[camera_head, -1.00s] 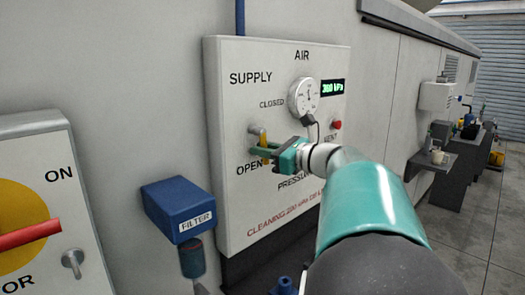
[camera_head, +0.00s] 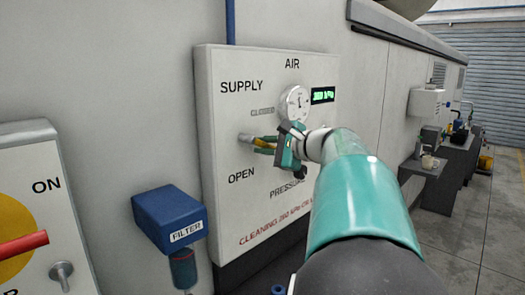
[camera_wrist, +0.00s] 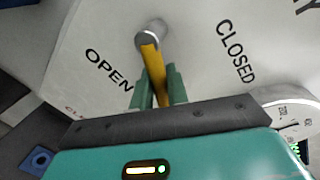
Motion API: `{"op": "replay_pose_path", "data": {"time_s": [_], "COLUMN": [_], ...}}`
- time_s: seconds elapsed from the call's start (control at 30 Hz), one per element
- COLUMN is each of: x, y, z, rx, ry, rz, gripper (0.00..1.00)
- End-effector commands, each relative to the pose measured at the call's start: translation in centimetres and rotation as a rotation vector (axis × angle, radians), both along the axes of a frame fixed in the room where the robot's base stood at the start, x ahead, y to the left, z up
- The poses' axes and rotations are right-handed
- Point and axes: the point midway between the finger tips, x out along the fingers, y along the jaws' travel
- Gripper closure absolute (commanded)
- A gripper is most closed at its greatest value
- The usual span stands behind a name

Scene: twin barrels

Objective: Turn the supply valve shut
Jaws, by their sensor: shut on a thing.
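The supply valve is a yellow lever (camera_head: 262,143) on a round metal stem (camera_head: 245,138) in the white air panel (camera_head: 225,215). The lever points right and slightly down, between the OPEN and CLOSED labels. My gripper (camera_head: 262,147) is shut on the lever. In the wrist view the lever (camera_wrist: 152,62) runs from the stem (camera_wrist: 150,35) down between both fingers of my gripper (camera_wrist: 158,88). The lever's outer end is hidden by my gripper.
A pressure gauge (camera_head: 295,103) and a green-lit display (camera_head: 323,95) sit just above my wrist; the digits are blurred. A blue filter box (camera_head: 170,217) juts out at lower left. A red-handled switch panel (camera_head: 30,205) stands at far left.

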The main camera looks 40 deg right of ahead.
Motion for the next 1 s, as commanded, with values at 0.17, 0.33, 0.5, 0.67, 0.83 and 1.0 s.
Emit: {"op": "replay_pose_path", "data": {"time_s": [0.17, 0.33, 0.5, 0.67, 0.83, 1.0], "x": [-0.1, -0.2, -0.1, -0.2, -0.2, -0.2], "y": [-0.3, -0.5, -0.5, -0.5, -0.5, -0.5], "z": [0.8, 1.4, 1.9, 2.1, 2.2, 2.2], "rx": [-0.164, -0.299, -0.400, -0.460, -0.490, -0.499], "ry": [-0.005, -0.009, -0.013, -0.014, -0.015, -0.014], "rz": [-0.001, -0.002, -0.001, 0.000, 0.000, 0.000], "gripper": [1.00, 1.00, 1.00, 1.00, 1.00, 1.00]}}
